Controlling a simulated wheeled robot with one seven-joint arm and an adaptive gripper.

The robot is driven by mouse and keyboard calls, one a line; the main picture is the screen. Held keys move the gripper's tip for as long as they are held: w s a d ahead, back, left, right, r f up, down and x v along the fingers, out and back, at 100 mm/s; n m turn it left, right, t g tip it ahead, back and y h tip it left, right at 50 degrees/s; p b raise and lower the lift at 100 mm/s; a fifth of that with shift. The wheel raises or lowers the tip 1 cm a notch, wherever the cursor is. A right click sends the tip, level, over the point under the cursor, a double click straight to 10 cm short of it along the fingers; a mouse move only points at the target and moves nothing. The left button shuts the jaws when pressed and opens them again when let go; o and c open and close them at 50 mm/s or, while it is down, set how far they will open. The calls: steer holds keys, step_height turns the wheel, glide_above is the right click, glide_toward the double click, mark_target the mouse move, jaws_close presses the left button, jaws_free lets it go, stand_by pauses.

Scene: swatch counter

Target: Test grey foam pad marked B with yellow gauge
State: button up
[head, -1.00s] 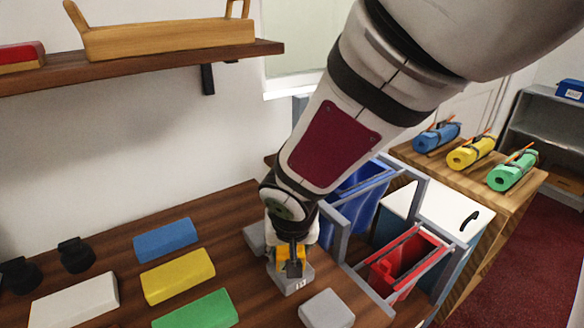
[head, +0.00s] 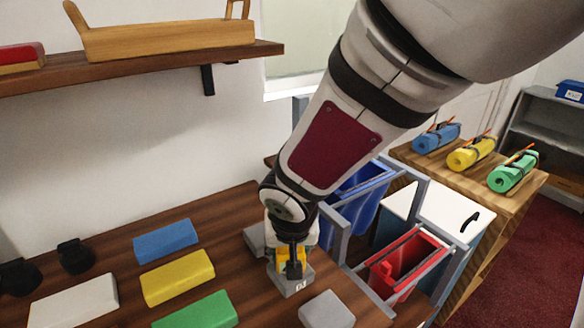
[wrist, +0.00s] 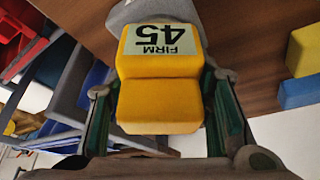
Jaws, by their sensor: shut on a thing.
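My gripper (head: 291,262) is shut on the yellow gauge (wrist: 158,104), a stepped block whose label reads "FIRM 45", upside down in the wrist view. In the head view the gauge is mostly hidden by my gripper. It is directly over the middle one of three grey foam pads (head: 292,286), which has a small white mark on its front that looks like a B. I cannot tell whether the gauge touches the pad. A second grey pad (head: 254,238) lies behind it, and a third grey pad (head: 327,310) lies in front to the right.
Blue (head: 166,241), yellow (head: 178,278), green (head: 197,311) and white (head: 74,301) pads lie left on the counter. Blue (head: 358,202) and red (head: 408,267) bins stand in a grey frame at right. A wooden shelf (head: 150,65) hangs above.

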steer(key=shift+r+p, duration=2.8)
steer(key=shift+r, duration=0.65)
